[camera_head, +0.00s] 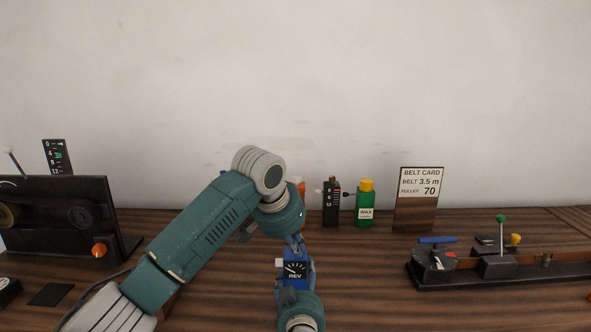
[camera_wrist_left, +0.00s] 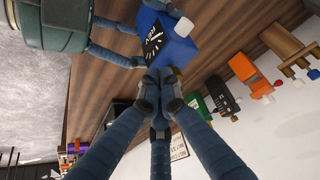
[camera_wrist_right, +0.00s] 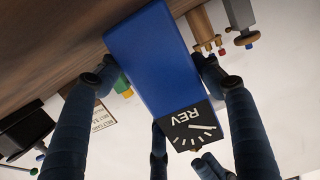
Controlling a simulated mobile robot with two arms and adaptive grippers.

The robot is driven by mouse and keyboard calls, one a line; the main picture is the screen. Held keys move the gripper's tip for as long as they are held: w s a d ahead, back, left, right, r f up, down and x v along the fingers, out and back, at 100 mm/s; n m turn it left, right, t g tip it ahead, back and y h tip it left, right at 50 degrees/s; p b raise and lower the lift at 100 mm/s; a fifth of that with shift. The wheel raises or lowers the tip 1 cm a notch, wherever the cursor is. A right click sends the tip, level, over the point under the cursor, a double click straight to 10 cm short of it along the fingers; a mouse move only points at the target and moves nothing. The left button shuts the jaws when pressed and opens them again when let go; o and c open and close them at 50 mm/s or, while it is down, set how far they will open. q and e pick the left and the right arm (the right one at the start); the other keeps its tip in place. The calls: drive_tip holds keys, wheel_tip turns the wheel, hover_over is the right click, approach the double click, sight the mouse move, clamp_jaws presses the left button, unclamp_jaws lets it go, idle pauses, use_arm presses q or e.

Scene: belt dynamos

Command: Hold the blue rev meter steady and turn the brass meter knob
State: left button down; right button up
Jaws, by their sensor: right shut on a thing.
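The blue rev meter (camera_head: 295,256) is raised above the table, its black REV dial facing the head camera. It also shows in the left wrist view (camera_wrist_left: 178,46) and the right wrist view (camera_wrist_right: 150,60). My right gripper (camera_head: 296,284) is shut on it from below, fingers along its sides. My left gripper (camera_head: 297,243) reaches down to the meter's far end. In the left wrist view its fingertips (camera_wrist_left: 158,88) are close together beside the meter. Whether they touch or enclose anything is hidden. I cannot make out the brass knob clearly. A pale tab (camera_wrist_left: 183,27) sticks out of the meter's side.
A green wax bottle (camera_head: 365,205), a black gauge block (camera_head: 331,203) and a belt card (camera_head: 418,198) stand behind. A black panel machine (camera_head: 62,215) is at left. A black rail with clamps (camera_head: 480,275) is at right. Bare table lies between the meter and the rail.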

use_arm(q)
drive_tip(key=shift+f, duration=0.15)
drive_tip(key=shift+w, duration=0.35)
idle(0.6)
drive_tip(key=shift+a, duration=0.15)
drive_tip(key=shift+w+a, duration=0.4)
drive_tip(key=shift+a, duration=0.35)
drive_tip(key=shift+s+f, duration=0.1)
drive_tip(key=shift+s, duration=0.05)
idle(0.5)
drive_tip(key=shift+s, duration=0.1)
wheel_tip(320, 180, up, 6)
idle(0.5)
drive_tip(key=shift+a, duration=0.1)
